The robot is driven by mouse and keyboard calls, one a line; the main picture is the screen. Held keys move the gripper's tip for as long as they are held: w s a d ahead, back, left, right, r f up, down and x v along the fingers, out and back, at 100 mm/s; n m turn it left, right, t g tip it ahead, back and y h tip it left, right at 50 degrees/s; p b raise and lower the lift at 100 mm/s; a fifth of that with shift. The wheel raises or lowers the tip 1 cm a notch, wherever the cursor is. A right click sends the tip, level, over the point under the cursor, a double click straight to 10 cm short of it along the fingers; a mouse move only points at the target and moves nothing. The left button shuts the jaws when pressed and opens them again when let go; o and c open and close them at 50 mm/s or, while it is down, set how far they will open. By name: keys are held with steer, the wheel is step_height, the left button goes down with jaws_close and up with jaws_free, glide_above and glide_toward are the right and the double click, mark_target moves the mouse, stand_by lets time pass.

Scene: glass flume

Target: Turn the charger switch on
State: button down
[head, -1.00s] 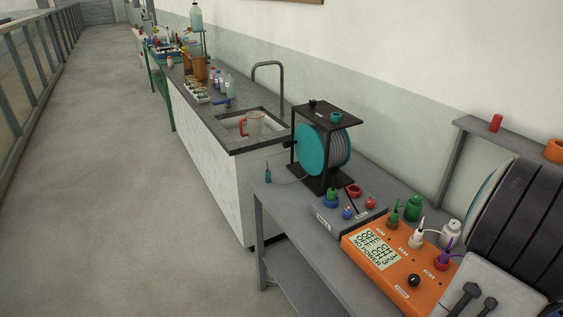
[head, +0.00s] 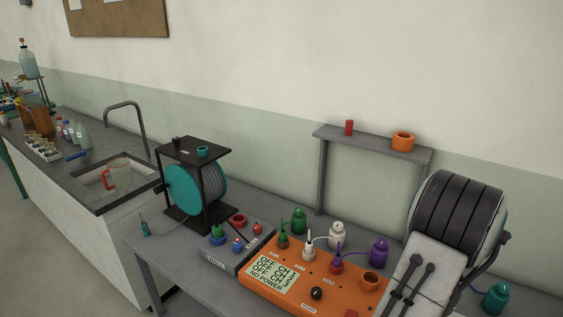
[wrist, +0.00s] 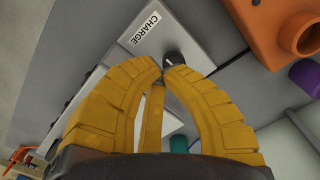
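In the wrist view, a pale grey box with a CHARGE label (wrist: 146,29) lies just beyond my gripper. A short black switch or knob (wrist: 172,58) stands on it below the label, right at the fingertips. I cannot tell whether they touch it or which way it is set. My gripper (wrist: 163,66) has yellow fingers, drawn together at the tips with nothing visibly held. The gripper and the CHARGE label cannot be made out in the head view. There, an orange unit (head: 262,291) has a display reading several OFF channels and NO POWER.
A grey box with coloured knobs (head: 237,262) and a teal reel in a black frame (head: 197,190) stand left of the orange unit. Several bottles stand behind it, including a purple one (head: 379,252). A small raised shelf (head: 372,141) stands behind. A sink counter (head: 98,207) is further left.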

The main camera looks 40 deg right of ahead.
steer(key=shift+f+b, duration=2.6)
steer(key=shift+f, duration=0.75)
steer(key=shift+d+r, duration=0.1)
steer(key=shift+d, duration=0.15)
steer(key=shift+w+r+b, duration=0.1)
steer(key=shift+w+b, duration=0.3)
steer(key=shift+w, duration=0.85)
steer(key=shift+a, duration=0.15)
steer(key=shift+r, duration=0.1)
